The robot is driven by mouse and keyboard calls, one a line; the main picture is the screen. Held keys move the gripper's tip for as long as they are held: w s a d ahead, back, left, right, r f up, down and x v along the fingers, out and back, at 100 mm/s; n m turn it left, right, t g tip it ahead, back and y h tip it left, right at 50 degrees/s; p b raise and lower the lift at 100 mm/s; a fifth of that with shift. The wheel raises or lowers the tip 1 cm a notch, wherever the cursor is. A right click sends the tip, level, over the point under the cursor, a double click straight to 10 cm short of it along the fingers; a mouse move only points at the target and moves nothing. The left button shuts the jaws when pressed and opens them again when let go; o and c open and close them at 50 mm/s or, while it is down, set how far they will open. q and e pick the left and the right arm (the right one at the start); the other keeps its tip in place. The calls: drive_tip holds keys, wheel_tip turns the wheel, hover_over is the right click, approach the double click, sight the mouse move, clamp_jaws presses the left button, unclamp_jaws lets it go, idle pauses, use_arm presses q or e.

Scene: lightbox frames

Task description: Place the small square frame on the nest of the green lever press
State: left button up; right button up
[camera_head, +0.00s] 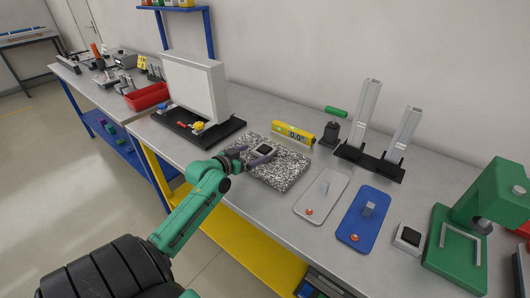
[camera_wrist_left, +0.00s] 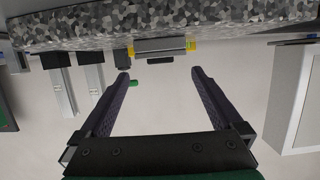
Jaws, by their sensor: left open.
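A similar white square piece with a dark middle (camera_head: 407,238) stands on the bench beside the green lever press (camera_head: 437,257); I cannot tell which is the small square frame. The press has a pale bracket on its base, where the nest seems to be. My left gripper (camera_head: 258,154) is open above the granite block, its fingers around or just in front of the first piece in the picture. In the left wrist view my open fingers (camera_wrist_left: 159,75) have nothing visible between them.
A yellow level (camera_head: 293,134) stands at the block's back edge; it also shows in the left wrist view (camera_wrist_left: 160,45). White (camera_head: 318,204) and blue (camera_head: 352,232) plates with posts lie between block and press. Two grey uprights (camera_head: 367,110) stand behind. A white panel (camera_head: 193,90) stands left.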

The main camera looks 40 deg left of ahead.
sight(261, 151)
use_arm(q)
drive_tip(key=x, duration=0.2)
drive_tip(key=f+p+x, duration=0.1)
drive_tip(key=x, duration=0.2)
drive_tip(key=shift+w+a, duration=0.1)
drive_tip(key=shift+a, duration=0.1)
drive_tip(key=shift+d+r, duration=0.1)
drive_tip(key=shift+c, duration=1.2)
drive_tip(key=shift+r, duration=0.1)
drive_tip(key=c, duration=1.2)
